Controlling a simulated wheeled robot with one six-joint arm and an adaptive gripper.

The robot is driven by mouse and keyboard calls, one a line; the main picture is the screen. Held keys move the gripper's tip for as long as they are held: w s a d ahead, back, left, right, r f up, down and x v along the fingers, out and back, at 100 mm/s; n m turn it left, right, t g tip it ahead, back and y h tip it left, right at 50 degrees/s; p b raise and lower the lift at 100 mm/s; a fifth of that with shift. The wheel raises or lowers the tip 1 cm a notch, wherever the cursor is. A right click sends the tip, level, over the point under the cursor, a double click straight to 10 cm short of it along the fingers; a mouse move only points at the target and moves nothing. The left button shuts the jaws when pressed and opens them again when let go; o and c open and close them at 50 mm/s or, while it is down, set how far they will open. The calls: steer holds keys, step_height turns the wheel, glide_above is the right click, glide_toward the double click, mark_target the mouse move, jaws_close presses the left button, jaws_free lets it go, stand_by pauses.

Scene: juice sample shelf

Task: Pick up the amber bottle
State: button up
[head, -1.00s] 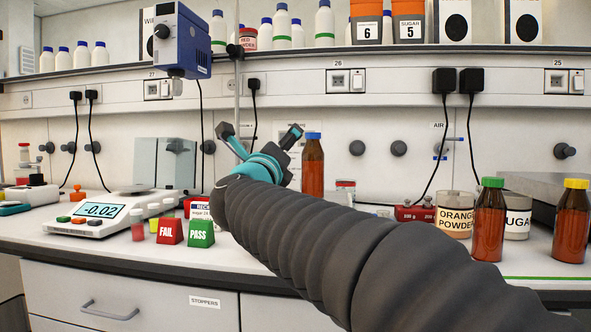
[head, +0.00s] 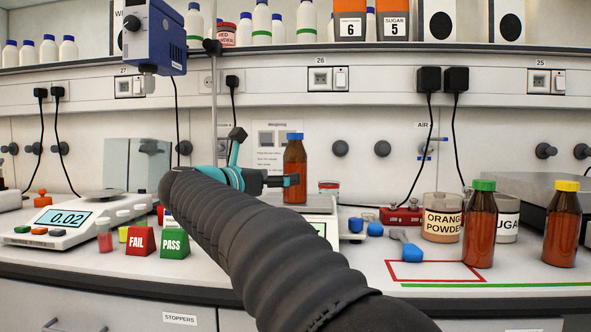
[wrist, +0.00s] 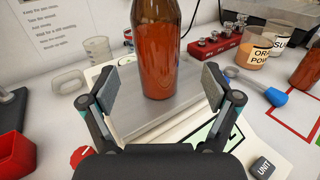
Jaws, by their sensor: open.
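An amber bottle with a blue cap (head: 295,160) stands upright on the pan of a balance (head: 325,206). In the wrist view the same bottle (wrist: 158,35) stands straight ahead, with its top out of frame. My gripper (head: 266,162) is at the bottle, coming from the left in the head view. In the wrist view my gripper (wrist: 158,86) is open, with one finger on each side of the bottle's line and gaps between the pads and the glass. My arm hides part of the balance in the head view.
Amber bottles with a green cap (head: 481,225) and a yellow cap (head: 562,225) stand at the right. An orange powder jar (head: 441,218), a blue-ended scoop (head: 404,243) and a red rack (head: 400,215) are nearby. FAIL (head: 140,241) and PASS (head: 175,243) blocks stand left.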

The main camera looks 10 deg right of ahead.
steer(key=shift+p+x, duration=0.65)
steer(key=shift+x, duration=2.6)
steer(key=shift+w+a+r, duration=0.1)
steer(key=c, duration=1.6)
